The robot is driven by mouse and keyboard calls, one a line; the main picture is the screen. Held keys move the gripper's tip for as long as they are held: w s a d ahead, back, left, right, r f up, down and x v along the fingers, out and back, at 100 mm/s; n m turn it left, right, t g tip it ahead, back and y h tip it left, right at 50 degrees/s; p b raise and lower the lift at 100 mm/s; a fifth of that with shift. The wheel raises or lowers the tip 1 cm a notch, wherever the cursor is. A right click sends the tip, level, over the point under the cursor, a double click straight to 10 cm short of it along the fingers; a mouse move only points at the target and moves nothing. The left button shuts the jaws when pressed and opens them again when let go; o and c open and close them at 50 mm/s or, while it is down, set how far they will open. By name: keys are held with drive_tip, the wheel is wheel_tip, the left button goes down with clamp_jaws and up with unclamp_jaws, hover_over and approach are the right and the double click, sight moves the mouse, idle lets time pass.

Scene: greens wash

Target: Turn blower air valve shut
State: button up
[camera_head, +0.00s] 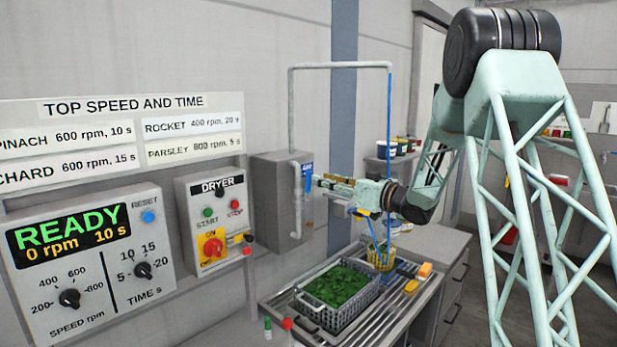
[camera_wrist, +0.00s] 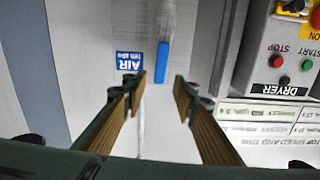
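The blower air valve shows in the wrist view as a blue lever (camera_wrist: 162,62) on a pale vertical pipe (camera_wrist: 168,18). The lever lies in line with the pipe. In the head view my gripper (camera_head: 319,181) is at the grey box (camera_head: 268,200) with the pipe, and the lever cannot be made out clearly there.
The dryer panel (camera_head: 217,215) and the READY speed and time panel (camera_head: 95,265) are left of the box. Below are a basket of greens (camera_head: 338,292) and a draining counter (camera_head: 395,315) with sponges. A thin blue hose (camera_head: 388,150) hangs near my gripper.

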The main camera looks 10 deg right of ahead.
sight(310, 176)
drive_tip(key=shift+x, duration=3.9)
clamp_jaws()
